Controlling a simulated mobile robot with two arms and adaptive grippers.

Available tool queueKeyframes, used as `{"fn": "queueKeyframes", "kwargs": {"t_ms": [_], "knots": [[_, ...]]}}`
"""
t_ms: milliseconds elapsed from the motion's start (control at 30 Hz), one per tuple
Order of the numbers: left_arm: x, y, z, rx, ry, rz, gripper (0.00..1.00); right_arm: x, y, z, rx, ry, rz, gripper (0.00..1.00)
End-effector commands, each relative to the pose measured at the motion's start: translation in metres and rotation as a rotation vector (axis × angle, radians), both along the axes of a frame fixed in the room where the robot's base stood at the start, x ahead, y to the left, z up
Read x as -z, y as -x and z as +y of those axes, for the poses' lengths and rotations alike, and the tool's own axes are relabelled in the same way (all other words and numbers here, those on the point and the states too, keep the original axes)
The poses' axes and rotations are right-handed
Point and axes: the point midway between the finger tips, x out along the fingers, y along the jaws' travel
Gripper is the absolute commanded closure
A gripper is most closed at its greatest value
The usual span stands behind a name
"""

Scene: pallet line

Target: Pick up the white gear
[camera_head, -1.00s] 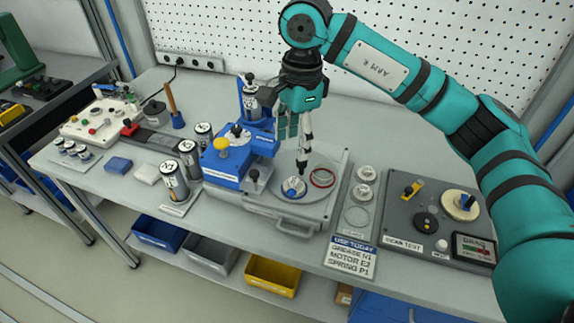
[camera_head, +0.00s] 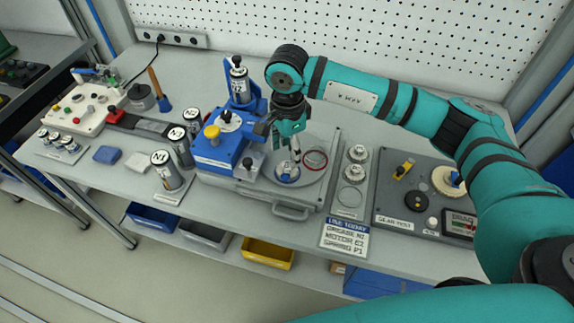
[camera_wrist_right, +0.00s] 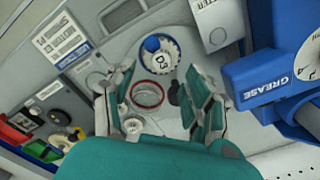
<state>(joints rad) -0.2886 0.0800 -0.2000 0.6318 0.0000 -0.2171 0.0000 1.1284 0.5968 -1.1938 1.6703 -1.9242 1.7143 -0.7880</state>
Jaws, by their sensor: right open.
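A white toothed gear (camera_head: 287,173) with a blue patch on top lies on the round grey plate of the press station. It also shows in the right wrist view (camera_wrist_right: 160,55), with a lettered centre. My right gripper (camera_head: 292,154) points down over the plate and partly covers this gear in the head view. In the right wrist view the fingers (camera_wrist_right: 160,80) are spread with nothing between them, and the gear lies just beyond their tips. Two other white gear-like parts (camera_head: 358,153) sit in a narrow tray to the right. My left gripper is not visible.
A red ring (camera_head: 314,160) lies on the plate beside the gear. The blue grease unit (camera_head: 224,150) stands close on the left. A gear test panel (camera_head: 420,200) is on the right, and several labelled canisters (camera_head: 166,172) stand at left. The bench front has some free room.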

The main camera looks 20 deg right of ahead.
Motion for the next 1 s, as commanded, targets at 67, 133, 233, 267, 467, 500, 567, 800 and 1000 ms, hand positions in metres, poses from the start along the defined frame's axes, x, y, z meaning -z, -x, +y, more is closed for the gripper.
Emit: {"fn": "queueKeyframes", "kwargs": {"t_ms": [67, 133, 233, 267, 467, 500, 567, 800, 1000], "knots": [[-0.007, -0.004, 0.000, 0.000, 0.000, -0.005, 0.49, 0.005, 0.001, 0.000, 0.000, 0.000, 0.005, 0.47], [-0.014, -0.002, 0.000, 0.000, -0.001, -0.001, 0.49, 0.013, 0.000, 0.000, 0.000, 0.001, 0.007, 0.47], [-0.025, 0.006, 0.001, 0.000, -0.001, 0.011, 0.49, 0.028, -0.001, 0.000, 0.000, 0.001, 0.008, 0.47], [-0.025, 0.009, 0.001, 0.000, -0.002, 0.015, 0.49, 0.034, -0.002, 0.000, 0.000, 0.000, 0.006, 0.47], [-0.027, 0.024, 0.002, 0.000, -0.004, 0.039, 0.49, 0.051, -0.003, 0.000, 0.000, -0.002, 0.001, 0.47], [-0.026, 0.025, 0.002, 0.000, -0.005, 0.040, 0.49, 0.052, -0.003, 0.000, -0.001, -0.002, 0.000, 0.47], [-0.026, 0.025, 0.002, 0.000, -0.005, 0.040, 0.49, 0.052, -0.003, 0.000, -0.001, -0.002, 0.000, 0.47], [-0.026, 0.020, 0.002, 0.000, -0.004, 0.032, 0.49, 0.052, -0.003, 0.000, 0.000, -0.002, 0.000, 0.67], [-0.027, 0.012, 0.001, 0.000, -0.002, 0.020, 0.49, 0.052, -0.003, 0.000, 0.000, -0.002, 0.000, 0.93]]}}
